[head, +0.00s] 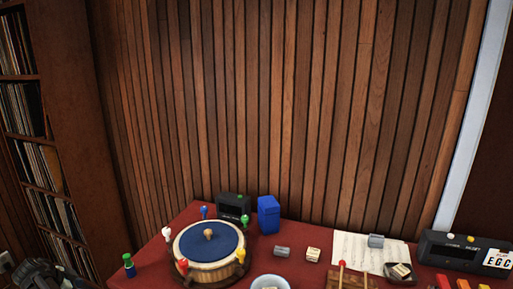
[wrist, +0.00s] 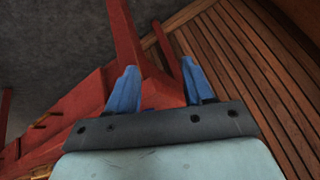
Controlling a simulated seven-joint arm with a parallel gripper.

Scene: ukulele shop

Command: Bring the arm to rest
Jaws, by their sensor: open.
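In the wrist view, my gripper (wrist: 158,67) shows as two blue fingers held apart, with nothing between them. Beyond the fingers are red painted bars (wrist: 130,30) that look like a table or stool frame; how far off they are I cannot tell. In the head view, I cannot make out my gripper over the red table (head: 185,220).
On the table stand a round drum-like stand (head: 208,262) with coloured pegs, a blue box (head: 268,214), a white bowl (head: 270,282), a dark display device (head: 462,250) and several small blocks. A record shelf (head: 70,130) stands left; a slatted wall (head: 270,110) rises behind.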

